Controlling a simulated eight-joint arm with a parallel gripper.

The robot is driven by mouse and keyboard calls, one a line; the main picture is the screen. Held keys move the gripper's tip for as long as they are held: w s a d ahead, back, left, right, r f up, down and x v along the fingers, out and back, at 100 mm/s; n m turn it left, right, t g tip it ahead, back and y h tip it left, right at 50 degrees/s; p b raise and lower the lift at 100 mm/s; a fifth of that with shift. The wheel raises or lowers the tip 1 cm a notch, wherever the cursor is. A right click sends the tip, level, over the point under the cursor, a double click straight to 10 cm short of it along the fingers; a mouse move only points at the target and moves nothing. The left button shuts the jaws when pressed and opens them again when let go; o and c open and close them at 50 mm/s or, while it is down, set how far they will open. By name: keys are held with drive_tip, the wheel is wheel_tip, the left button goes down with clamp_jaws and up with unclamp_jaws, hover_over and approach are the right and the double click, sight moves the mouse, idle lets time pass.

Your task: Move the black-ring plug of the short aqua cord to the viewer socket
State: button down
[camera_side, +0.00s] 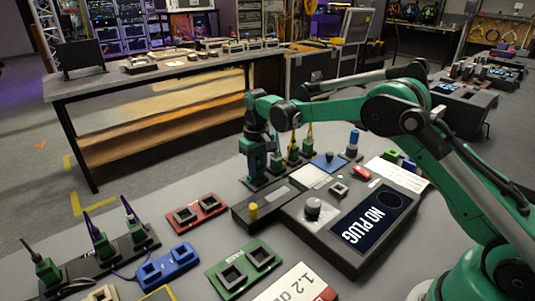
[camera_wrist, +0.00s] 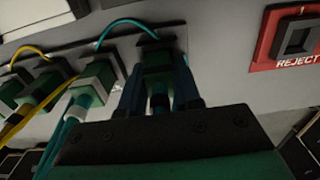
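My gripper (camera_side: 257,172) is lowered over the left end of the back row of plugs. In the wrist view its two dark fingers (camera_wrist: 158,95) stand on either side of a green plug (camera_wrist: 156,73) with a black ring (camera_wrist: 159,103). An aqua cord (camera_wrist: 118,24) arches up to its seat. The fingers sit close to the plug's sides; whether they press on it is unclear. The plug looks still seated in the row. The viewer (camera_side: 335,232), a grey box, has a screen reading "NO PLUG" and a small square socket (camera_side: 338,190) on top.
A white-ringed plug (camera_wrist: 95,82) with aqua cord stands close left of my fingers; yellow-cord plugs (camera_wrist: 38,88) stand beyond. A red REJECT socket plate (camera_wrist: 300,38) lies right. Red (camera_side: 196,211), blue (camera_side: 168,266) and green (camera_side: 243,268) socket plates lie in front, with another plug row (camera_side: 100,252).

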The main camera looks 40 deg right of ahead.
sight(260, 163)
drive_tip(key=shift+r, duration=0.15)
drive_tip(key=shift+r, duration=2.15)
drive_tip(key=shift+s+d+r, duration=0.2)
drive_tip(key=shift+d, duration=0.05)
drive_tip(key=s+d+r, duration=0.3)
drive_tip(key=s+d, duration=0.1)
drive_tip(key=s, duration=0.5)
drive_tip(key=s+d+r, duration=0.2)
drive_tip(key=s+d, duration=0.2)
drive_tip(key=s, duration=0.4)
drive_tip(key=shift+f, duration=2.7)
drive_tip(key=shift+f, duration=0.85)
